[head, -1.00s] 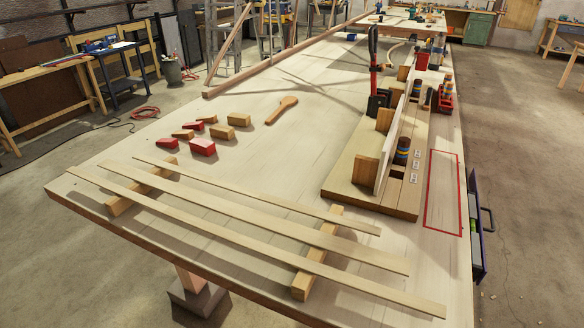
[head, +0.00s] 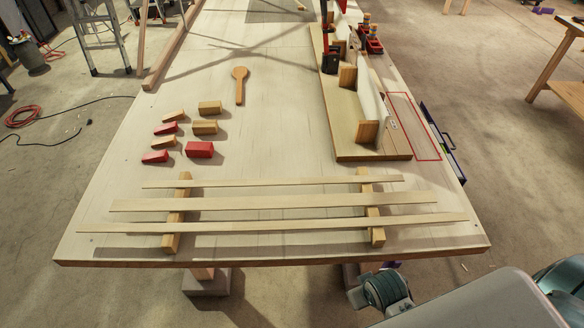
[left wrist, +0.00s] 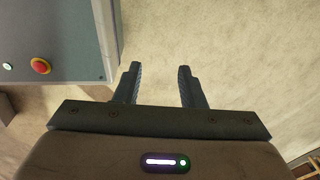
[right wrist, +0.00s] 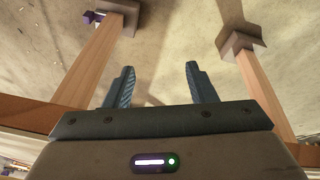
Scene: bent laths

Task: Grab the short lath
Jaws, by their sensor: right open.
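Three thin pale laths lie across two wooden bearers at the near end of the table. The short lath (head: 270,182) is the farthest of the three, lying nearly level across the picture. The middle lath (head: 270,202) and the longest, nearest lath (head: 270,226) lie in front of it. The left bearer (head: 171,243) and right bearer (head: 377,237) hold them off the table. My left gripper (left wrist: 158,68) is open and empty over bare floor. My right gripper (right wrist: 159,68) is open and empty, with table legs behind it. Neither gripper's fingers show in the head view.
Red and wooden blocks (head: 199,149) and a wooden mallet-like tool (head: 239,84) lie behind the laths. A wooden jig board (head: 345,139) stands at the right, beside a red outlined rectangle (head: 428,152). The tabletop (head: 270,130) between is clear.

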